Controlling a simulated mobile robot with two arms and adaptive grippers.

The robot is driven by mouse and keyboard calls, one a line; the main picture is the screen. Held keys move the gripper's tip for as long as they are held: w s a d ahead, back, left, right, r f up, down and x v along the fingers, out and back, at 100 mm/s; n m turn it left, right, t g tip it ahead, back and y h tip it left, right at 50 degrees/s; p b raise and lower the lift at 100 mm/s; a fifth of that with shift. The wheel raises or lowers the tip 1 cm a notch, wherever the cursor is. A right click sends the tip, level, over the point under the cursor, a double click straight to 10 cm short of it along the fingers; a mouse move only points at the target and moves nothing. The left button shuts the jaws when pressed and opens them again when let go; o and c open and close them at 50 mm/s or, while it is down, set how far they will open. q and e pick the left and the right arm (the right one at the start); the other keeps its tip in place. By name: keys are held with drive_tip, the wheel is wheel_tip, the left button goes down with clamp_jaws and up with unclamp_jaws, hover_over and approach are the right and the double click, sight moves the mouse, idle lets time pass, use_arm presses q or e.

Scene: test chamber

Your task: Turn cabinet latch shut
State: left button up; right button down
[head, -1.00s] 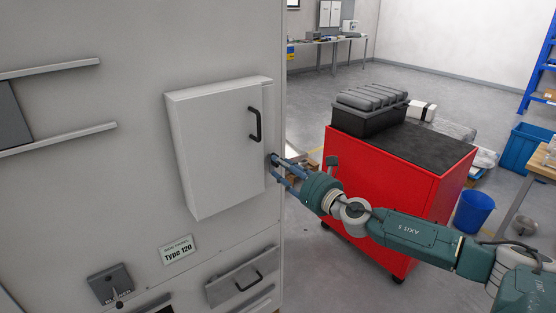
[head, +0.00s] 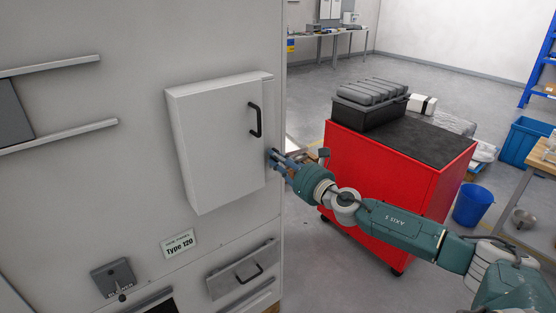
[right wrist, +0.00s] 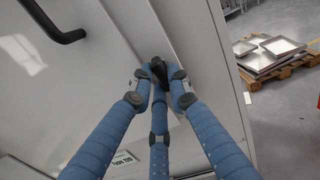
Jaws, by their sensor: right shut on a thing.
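The grey cabinet door (head: 215,145) with a black bar handle (head: 255,120) sits closed or nearly closed against the cabinet front. The handle also shows in the right wrist view (right wrist: 58,28). My right gripper (head: 275,160) is at the door's right edge, below the handle. In the right wrist view its blue fingers (right wrist: 160,82) are shut on a small black latch (right wrist: 158,70) beside the door edge. The fingertips hide part of the latch, so its exact angle is hard to tell. My left gripper is not in view.
A red cart (head: 390,185) with a black case (head: 370,105) on top stands right of the cabinet, behind my right arm. A drawer (head: 242,270) and a "Type 120" label (head: 178,243) are below the door. A pallet with metal trays (right wrist: 270,55) lies on the floor.

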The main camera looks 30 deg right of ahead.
drive_tip(key=m, duration=0.6)
drive_tip(key=m+p, duration=0.1)
drive_tip(key=m, duration=0.5)
drive_tip(key=m+p, duration=0.1)
drive_tip(key=m, duration=0.4)
drive_tip(key=shift+d+r+m, duration=0.15)
drive_tip(key=shift+r+m, duration=0.25)
idle(0.4)
drive_tip(key=c, duration=1.7)
unclamp_jaws()
drive_tip(key=shift+o, duration=0.2)
